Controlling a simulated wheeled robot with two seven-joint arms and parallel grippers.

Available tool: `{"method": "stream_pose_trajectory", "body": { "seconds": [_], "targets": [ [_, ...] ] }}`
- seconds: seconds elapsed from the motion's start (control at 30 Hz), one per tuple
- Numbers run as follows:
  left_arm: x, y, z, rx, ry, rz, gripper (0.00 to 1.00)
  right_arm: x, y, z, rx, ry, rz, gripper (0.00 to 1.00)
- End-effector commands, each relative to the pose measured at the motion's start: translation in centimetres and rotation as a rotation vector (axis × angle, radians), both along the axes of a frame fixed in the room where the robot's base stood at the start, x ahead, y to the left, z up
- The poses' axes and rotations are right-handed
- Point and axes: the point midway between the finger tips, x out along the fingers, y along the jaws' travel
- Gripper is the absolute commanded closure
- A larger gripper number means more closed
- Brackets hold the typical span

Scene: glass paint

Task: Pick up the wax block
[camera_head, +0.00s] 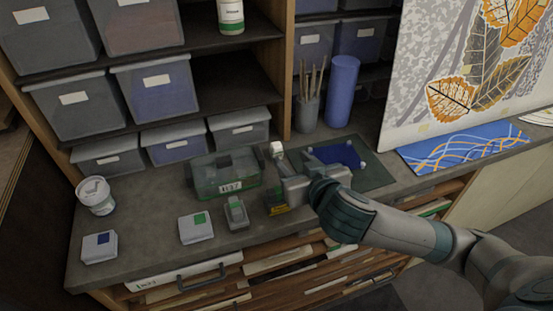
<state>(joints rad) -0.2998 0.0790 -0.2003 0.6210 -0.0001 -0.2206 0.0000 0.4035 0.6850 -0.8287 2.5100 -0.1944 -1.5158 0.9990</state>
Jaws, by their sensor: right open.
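My right gripper (292,166) reaches in from the right over the counter, with its fingers apart and pointing toward the back. A small pale block-like piece (276,148) shows at the left fingertip; I cannot tell whether it is the wax block or part of the finger. Nothing is clearly held between the fingers. A dark item with a yellow patch (279,209) is partly hidden below the gripper. No other thing can be surely named as the wax block. My left gripper is not in view.
A green see-through box (205,189) stands left of the gripper. White containers with green (196,228) and blue (99,247) patches, a grey-green item (236,213) and a white tub (96,196) are on the counter. A dark mat (376,178) and blue cylinder (342,92) are behind.

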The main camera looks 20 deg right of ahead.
Motion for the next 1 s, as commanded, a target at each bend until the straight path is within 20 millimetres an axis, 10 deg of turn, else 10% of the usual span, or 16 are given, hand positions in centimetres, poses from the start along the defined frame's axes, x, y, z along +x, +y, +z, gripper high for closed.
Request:
{"method": "stream_pose_trajectory", "body": {
  "seconds": [0.3, 1.0],
  "targets": [
    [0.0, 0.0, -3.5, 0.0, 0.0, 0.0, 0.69, 3.3, 0.1, -1.7, -0.003, -0.003, -0.001, 0.56],
    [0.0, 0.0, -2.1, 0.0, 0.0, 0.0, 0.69, 5.6, 0.2, -2.3, -0.001, -0.001, 0.0, 0.56]
  ]
}}
